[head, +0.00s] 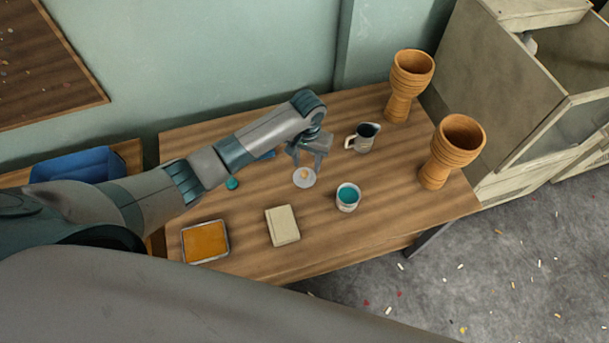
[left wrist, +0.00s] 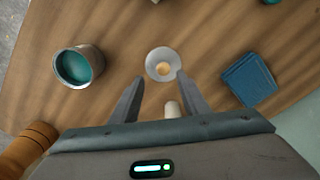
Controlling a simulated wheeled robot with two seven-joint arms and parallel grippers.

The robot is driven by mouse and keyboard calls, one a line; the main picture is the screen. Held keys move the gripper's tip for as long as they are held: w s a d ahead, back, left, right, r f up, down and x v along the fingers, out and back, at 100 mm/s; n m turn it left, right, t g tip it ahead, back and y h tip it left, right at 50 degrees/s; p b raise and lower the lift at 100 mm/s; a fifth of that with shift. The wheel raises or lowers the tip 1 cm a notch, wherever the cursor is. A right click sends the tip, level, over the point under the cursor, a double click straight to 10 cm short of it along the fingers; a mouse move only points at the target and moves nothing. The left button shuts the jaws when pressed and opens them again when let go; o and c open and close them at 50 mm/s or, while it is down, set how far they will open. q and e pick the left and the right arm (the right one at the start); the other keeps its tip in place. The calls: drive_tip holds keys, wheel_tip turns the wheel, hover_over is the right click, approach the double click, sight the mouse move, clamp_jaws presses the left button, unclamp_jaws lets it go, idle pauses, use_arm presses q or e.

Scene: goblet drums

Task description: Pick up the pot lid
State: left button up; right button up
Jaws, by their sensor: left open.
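The pot lid (head: 304,179) is a small pale grey disc with an orange-tan knob, lying on the wooden table. In the left wrist view the lid (left wrist: 163,62) lies just beyond the fingertips, roughly centred between them. My left gripper (head: 307,156) is open and empty, pointing down above the table just behind the lid. Its two fingers also show apart in the left wrist view (left wrist: 158,86). It appears not to touch the lid. A pot (head: 347,197) with teal inside stands to the right of the lid. My right gripper is not in view.
A grey jug (head: 362,138) stands right of the gripper, and two orange goblet drums (head: 453,150) stand at the table's right end. A cream book-like block (head: 282,225) and an orange-filled tray (head: 205,241) lie nearer the front. A blue block (left wrist: 249,80) is beside the gripper.

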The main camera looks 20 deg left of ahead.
sight(304, 173)
use_arm(q)
drive_tip(key=shift+s+a+f+p, duration=0.1)
drive_tip(key=shift+a+f+p, duration=0.1)
drive_tip(key=shift+f+p, duration=0.3)
wheel_tip(304, 173, down, 3)
drive_tip(key=shift+s+a+f, duration=0.1)
drive_tip(key=shift+a, duration=0.05)
drive_tip(key=shift+f+p, duration=0.3)
drive_tip(key=shift+f, duration=0.15)
clamp_jaws()
